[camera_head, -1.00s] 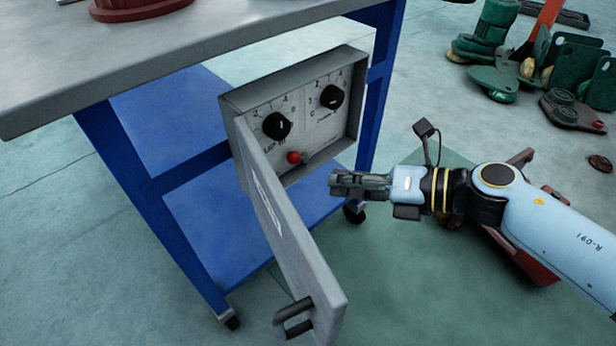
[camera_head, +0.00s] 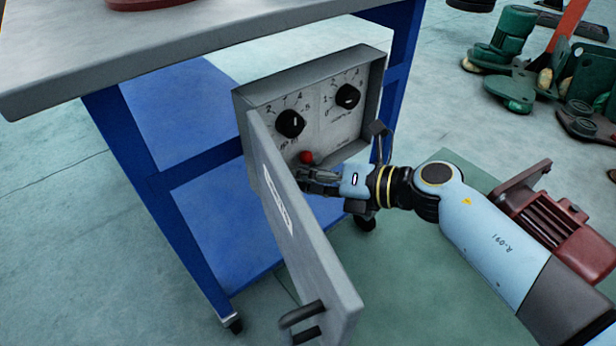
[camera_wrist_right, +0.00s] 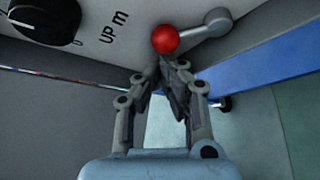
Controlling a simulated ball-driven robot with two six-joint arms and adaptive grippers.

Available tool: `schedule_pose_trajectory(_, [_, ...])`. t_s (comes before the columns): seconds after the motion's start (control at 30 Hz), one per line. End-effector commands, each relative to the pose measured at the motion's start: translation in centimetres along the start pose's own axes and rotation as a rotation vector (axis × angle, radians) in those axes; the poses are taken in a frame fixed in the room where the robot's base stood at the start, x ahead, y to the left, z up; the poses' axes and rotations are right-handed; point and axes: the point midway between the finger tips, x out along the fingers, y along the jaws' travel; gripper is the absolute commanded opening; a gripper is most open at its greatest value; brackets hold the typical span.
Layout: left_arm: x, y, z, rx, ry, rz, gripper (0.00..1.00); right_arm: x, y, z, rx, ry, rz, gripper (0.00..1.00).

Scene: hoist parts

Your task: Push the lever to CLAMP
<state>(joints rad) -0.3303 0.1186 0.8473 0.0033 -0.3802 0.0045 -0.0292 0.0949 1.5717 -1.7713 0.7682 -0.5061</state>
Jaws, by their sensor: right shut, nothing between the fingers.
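The lever has a red ball knob (camera_head: 306,157) low on the front of the grey control box (camera_head: 331,136). In the right wrist view the red knob (camera_wrist_right: 165,39) sits on a grey arm (camera_wrist_right: 200,32) that runs right to a round pivot. My right gripper (camera_head: 304,176) is shut and empty, just below the knob in the head view. In the wrist view its fingertips (camera_wrist_right: 168,66) are close under the knob; I cannot tell whether they touch it. No CLAMP label is legible. My left gripper is not in view.
The box's open door (camera_head: 300,230) stands close left of my right gripper, with a handle (camera_head: 302,322) at its lower end. Two black dials (camera_head: 290,123) sit above the lever. A blue-framed bench (camera_head: 155,165) surrounds the box. A red motor (camera_head: 560,235) lies behind my right arm.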

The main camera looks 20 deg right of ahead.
Motion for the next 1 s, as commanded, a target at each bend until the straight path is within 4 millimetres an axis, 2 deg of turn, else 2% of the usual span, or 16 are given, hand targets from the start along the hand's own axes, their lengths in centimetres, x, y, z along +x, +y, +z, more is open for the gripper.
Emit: schedule_pose_trajectory(1.0, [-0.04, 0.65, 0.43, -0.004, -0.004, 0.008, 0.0, -0.48, 0.5, 0.78, 0.142, 0.0, 0.083, 0.0])
